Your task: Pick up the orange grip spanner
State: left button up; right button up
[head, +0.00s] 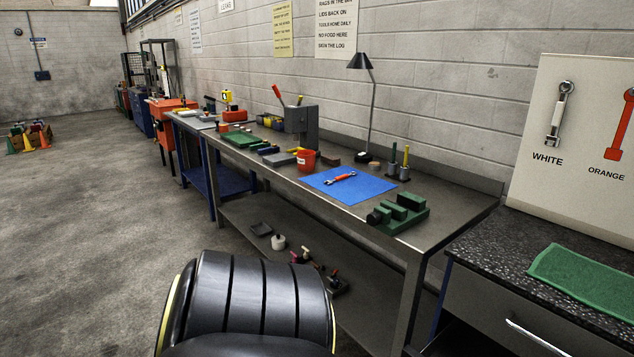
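A spanner with an orange grip (339,179) lies on a blue mat (368,188) on the long metal workbench, its silvery ends showing. On a pale board (575,178) at the right, a spanner with a white grip (557,115) hangs above the label WHITE. Beside it, above the label ORANGE, is an orange spanner shape (618,130), cut by the picture's right edge; I cannot tell whether it is a real tool or a painted outline. Neither of my grippers is in view. A black rounded part at the bottom appears to be mine.
A green vise (400,212) stands at the bench's near end, in front of the mat. A red cup (307,160), a lamp (371,100) and a press (302,122) stand around the mat. A dark counter with a green cloth (585,282) is at right. Open floor lies left.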

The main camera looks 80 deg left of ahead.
aim_at(343, 176)
jog(key=u, duration=0.05)
jog(key=k, duration=0.1)
jog(key=u, duration=2.45)
jog(key=i, duration=0.35)
jog(key=z, duration=0.1)
